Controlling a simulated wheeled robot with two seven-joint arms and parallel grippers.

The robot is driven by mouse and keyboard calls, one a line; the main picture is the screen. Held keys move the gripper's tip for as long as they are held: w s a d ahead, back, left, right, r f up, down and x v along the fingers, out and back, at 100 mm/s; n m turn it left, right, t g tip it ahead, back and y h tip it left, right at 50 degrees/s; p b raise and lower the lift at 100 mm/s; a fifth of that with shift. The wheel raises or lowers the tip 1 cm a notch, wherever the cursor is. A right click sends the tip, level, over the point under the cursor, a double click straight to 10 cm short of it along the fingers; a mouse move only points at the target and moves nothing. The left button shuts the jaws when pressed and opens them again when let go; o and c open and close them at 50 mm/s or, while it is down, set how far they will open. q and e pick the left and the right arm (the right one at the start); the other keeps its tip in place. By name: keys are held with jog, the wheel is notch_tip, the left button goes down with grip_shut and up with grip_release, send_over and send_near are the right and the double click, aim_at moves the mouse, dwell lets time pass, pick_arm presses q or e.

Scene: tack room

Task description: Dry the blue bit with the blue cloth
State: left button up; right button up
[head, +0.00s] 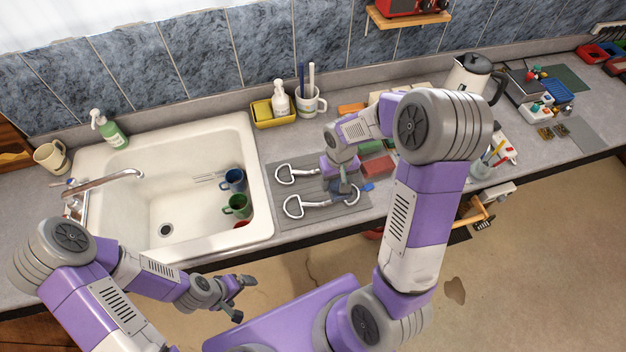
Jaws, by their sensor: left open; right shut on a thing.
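Two metal bits with D-shaped rings lie on a grey ribbed mat (322,220) right of the sink, an upper bit (284,175) and a lower bit (294,207). Their right parts are hidden by my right arm, and I cannot tell which is the blue one. My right gripper (344,190) points down over the right ends of the bits. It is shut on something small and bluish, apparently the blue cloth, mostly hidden. A small bright blue patch (368,187) shows just right of it. My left gripper (240,297) is open and empty, in front of the counter edge.
The white sink (190,140) holds a blue mug (233,180) and a green mug (237,205). Green and red blocks (377,166) lie right of the gripper. A kettle (470,78) stands farther right.

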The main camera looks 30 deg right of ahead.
jog(key=shift+r, duration=0.5)
jog(key=s+a+r+p, duration=0.1)
jog(key=s+r+p, duration=0.2)
jog(key=s+r, duration=0.3)
jog(key=shift+s+p, duration=0.35)
jog(key=shift+s, duration=0.15)
jog(key=shift+a, duration=0.1)
